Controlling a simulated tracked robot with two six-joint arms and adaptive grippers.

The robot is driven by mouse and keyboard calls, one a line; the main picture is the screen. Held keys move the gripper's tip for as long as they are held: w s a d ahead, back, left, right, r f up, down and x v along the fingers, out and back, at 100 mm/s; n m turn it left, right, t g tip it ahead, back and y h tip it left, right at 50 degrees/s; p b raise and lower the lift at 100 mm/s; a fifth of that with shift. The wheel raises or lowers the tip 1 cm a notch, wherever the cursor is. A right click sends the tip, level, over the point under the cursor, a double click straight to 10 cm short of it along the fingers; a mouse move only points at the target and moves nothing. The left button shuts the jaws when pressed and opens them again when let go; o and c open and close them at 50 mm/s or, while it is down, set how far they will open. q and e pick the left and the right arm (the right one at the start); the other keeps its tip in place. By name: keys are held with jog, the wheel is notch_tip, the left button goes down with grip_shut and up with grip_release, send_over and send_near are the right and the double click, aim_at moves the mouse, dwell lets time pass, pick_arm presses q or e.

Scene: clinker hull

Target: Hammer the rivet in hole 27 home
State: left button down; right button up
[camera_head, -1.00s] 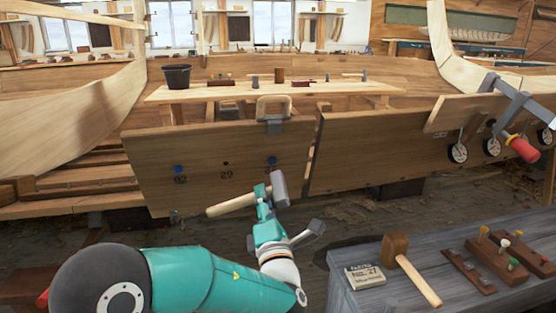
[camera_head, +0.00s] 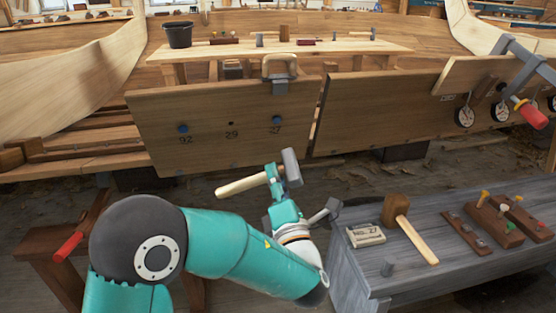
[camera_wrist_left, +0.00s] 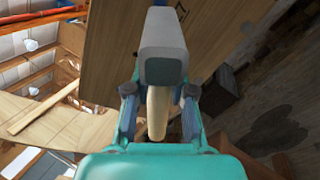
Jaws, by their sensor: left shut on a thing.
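The blue rivet in hole 27 (camera_head: 277,119) shows on the upper right of the plank (camera_head: 215,150), above the number 27. My left gripper (camera_head: 273,178) is shut on the wooden handle of a hammer (camera_head: 291,168) with a grey head. The hammer is below and slightly right of the rivet in the head view, clearly apart from it in the picture. In the left wrist view the hammer's grey head (camera_wrist_left: 163,50) stands in front of the gripper and hides part of the plank (camera_wrist_left: 112,55). My right gripper is not in view.
Another blue rivet (camera_head: 183,129) sits at 92, and hole 29 (camera_head: 231,123) looks dark and empty. A clamp (camera_head: 280,75) grips the plank's top edge. A grey bench (camera_head: 440,270) at right carries a mallet (camera_head: 397,212), a No. 27 card (camera_head: 365,235) and wooden blocks.

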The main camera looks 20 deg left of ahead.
pick_arm(q)
jog(key=shift+w+a+r+n+g+y, duration=0.15)
jog(key=shift+w+r+n+g+y, duration=0.05)
jog(key=shift+w+n+g+y, duration=0.15)
jog(key=shift+r+p, duration=0.15)
jog(key=shift+p, duration=0.25)
dwell(0.5)
jog(key=x, duration=0.9)
jog(key=shift+w, duration=0.1)
jog(key=v, duration=0.9)
jog(key=shift+d, duration=0.2)
jog(key=shift+s+a+r, duration=0.1)
jog(key=shift+s+a, duration=0.05)
jog(key=shift+s, duration=0.15)
jog(key=shift+w+a, duration=0.1)
jog(key=shift+w, duration=0.05)
